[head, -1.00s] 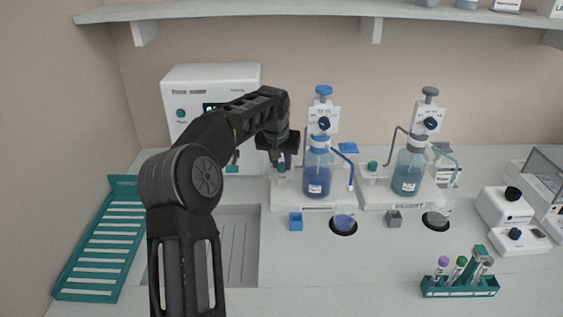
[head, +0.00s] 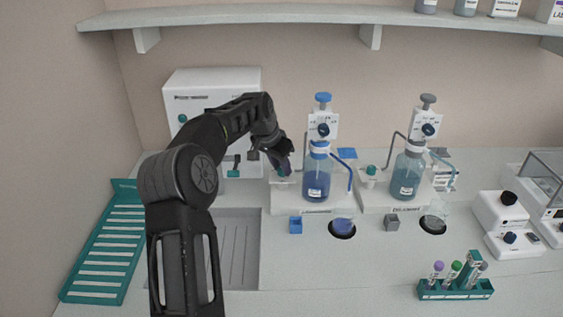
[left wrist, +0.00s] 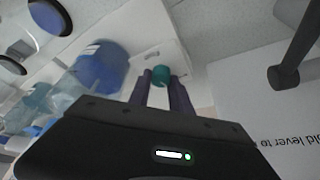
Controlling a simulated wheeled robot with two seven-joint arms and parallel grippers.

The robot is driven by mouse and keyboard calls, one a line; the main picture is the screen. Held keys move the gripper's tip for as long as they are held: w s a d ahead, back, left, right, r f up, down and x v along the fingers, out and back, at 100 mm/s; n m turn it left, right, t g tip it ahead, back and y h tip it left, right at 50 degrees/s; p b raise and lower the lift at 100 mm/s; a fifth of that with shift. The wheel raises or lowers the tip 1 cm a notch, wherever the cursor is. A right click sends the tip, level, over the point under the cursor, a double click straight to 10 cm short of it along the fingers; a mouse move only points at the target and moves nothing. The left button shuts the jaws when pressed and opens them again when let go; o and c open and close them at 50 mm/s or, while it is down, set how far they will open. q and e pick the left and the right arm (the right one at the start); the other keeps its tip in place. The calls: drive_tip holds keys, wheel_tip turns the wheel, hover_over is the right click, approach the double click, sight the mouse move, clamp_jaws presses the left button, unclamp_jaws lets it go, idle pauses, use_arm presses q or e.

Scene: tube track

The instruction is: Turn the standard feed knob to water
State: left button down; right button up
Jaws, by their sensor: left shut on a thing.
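The teal feed knob (left wrist: 160,75) shows in the left wrist view between the two purple fingers of my left gripper. In the head view my left gripper (head: 283,170) is tilted down at the left end of the left dispenser base (head: 315,208) and largely covers this knob. The left gripper is shut on the knob. The left dispenser carries a blue bottle (head: 317,179) just right of the gripper. I cannot read which setting the knob points to. My right gripper is not in view.
The right dispenser has its own teal knob (head: 370,170) and a blue-green bottle (head: 406,177). A white machine (head: 220,90) stands behind my left arm. A teal rack (head: 104,250) and a tube holder (head: 455,293) are on the counter. The counter front is mostly clear.

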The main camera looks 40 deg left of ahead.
use_arm(q)
drive_tip(key=m+p, duration=0.1)
drive_tip(key=m+h, duration=0.1)
drive_tip(key=m+p, duration=0.1)
drive_tip(key=shift+a+r+m+p, duration=0.1)
drive_tip(key=shift+r+m+p, duration=0.2)
drive_tip(key=shift+m, duration=0.1)
drive_tip(key=m+h+p, duration=0.1)
drive_tip(key=m+p, duration=0.1)
drive_tip(key=shift+w+f+m+g+h, duration=0.1)
drive_tip(key=shift+m+g+h, duration=0.2)
drive_tip(key=shift+m, duration=0.1)
drive_tip(key=shift+f+m+g+h+p, duration=0.15)
drive_tip(key=shift+m+g+h+p, duration=0.35)
drive_tip(key=shift+m, duration=1.2)
drive_tip(key=c, duration=1.2)
unclamp_jaws()
